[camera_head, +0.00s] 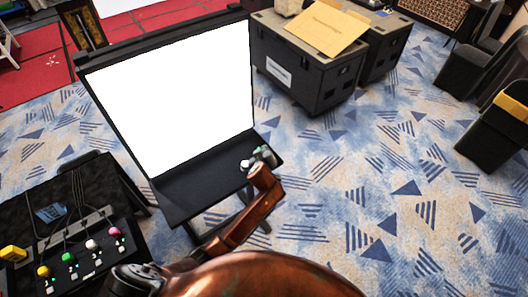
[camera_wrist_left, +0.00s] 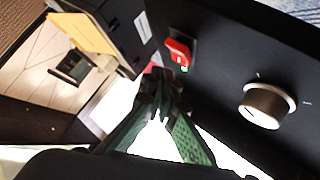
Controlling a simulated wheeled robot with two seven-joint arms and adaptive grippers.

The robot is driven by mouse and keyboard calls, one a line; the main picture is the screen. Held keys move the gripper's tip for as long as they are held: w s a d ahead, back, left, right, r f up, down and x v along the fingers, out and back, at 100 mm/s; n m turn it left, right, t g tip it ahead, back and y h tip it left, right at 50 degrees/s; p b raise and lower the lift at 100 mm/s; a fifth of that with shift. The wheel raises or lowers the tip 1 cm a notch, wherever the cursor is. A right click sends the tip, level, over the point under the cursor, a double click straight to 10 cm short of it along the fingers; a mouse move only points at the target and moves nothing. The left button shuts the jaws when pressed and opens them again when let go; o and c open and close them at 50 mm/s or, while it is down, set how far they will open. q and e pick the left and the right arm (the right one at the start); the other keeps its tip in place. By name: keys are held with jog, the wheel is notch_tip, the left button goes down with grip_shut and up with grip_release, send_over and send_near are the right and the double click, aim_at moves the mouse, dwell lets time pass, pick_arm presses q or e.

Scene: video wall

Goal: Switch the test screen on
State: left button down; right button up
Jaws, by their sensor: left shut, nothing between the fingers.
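The test screen (camera_head: 175,90) stands at the left of centre in the head view, and its face is bright plain white. Its dark lower ledge (camera_head: 205,180) runs under the white face. My left gripper (camera_head: 259,158) is at the right end of this ledge. In the left wrist view my left gripper (camera_wrist_left: 160,80) is shut, with nothing between its green fingers. The fingertips are close beside a red switch (camera_wrist_left: 179,52) on a black panel; I cannot tell whether they touch it. A small pale green spot shows at the switch's lower end. My right gripper is not in view.
A silver round knob (camera_wrist_left: 265,105) is on the same black panel. A control box (camera_head: 85,262) with coloured knobs and cables lies at lower left. A black case (camera_head: 300,75) with a cardboard folder (camera_head: 325,27) stands behind. Chairs (camera_head: 475,65) are at right; the patterned carpet between is clear.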

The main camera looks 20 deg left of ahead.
pick_arm(q)
jog(key=shift+s+d+r+p, duration=0.15)
jog(key=shift+d+r+p, duration=0.05)
jog(key=shift+r+p, duration=0.55)
jog(key=shift+s+d+r+p, duration=0.2)
jog(key=shift+r+p, duration=0.4)
jog(key=shift+r, duration=0.3)
jog(key=shift+s+d+r+p, duration=0.15)
jog(key=shift+d+r+p, duration=0.05)
jog(key=shift+r+p, duration=0.55)
